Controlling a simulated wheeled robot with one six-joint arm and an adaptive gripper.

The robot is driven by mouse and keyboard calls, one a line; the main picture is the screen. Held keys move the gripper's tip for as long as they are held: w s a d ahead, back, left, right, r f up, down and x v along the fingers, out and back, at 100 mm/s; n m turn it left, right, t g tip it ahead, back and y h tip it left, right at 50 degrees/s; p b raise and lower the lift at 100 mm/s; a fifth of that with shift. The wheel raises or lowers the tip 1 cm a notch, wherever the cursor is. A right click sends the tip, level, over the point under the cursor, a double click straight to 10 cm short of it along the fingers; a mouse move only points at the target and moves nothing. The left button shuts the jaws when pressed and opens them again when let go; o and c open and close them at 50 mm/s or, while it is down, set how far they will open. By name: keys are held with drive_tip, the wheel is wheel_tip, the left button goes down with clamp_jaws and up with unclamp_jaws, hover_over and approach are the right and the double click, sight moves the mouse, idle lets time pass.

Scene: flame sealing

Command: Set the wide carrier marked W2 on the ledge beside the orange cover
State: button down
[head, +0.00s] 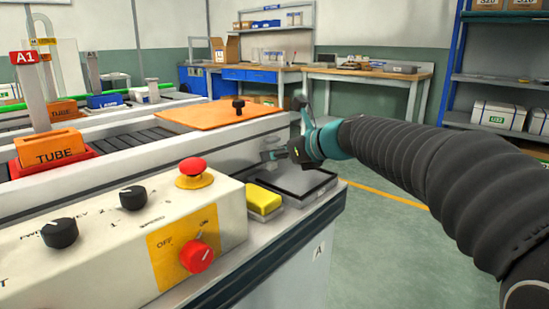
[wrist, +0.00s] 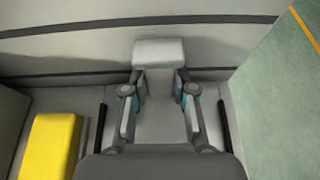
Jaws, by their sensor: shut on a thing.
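The orange cover (head: 190,115) lies over the conveyor's end, with a black knob on top. The ledge (head: 232,262) runs in front of it, and a dark shallow tray (head: 308,182) sits there. My gripper (head: 280,153) is low over this tray. The block looks like the upper part of the carrier. I see no W2 mark, and the lower part is hidden, so I cannot tell whether it touches the tray.
A yellow block (head: 263,200) sits left of the tray, also in the wrist view (wrist: 50,145). A control box with a red stop button (head: 195,172) stands nearer. Open floor lies to the right.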

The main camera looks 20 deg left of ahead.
drive_tip(key=shift+r, duration=0.1)
drive_tip(key=c, duration=0.9)
unclamp_jaws()
drive_tip(key=shift+c, duration=0.2)
drive_tip(key=shift+s+d, duration=0.1)
drive_tip(key=shift+d, duration=0.1)
drive_tip(key=p+v, duration=0.1)
drive_tip(key=v, duration=1)
drive_tip(key=shift+s+d+r, duration=0.1)
drive_tip(key=shift+d, duration=0.15)
drive_tip(key=s+d+f+n+h, duration=0.6)
drive_tip(key=s+d+f+n, duration=0.5)
drive_tip(key=d, duration=0.3)
drive_tip(key=s+d+f+n+h, duration=0.6)
drive_tip(key=s+d+f+n, duration=0.5)
drive_tip(key=s+d, duration=0.2)
drive_tip(key=shift+s+d+f+n, duration=0.25)
drive_tip(key=shift+s+d+n, duration=0.1)
drive_tip(key=shift+s, duration=0.35)
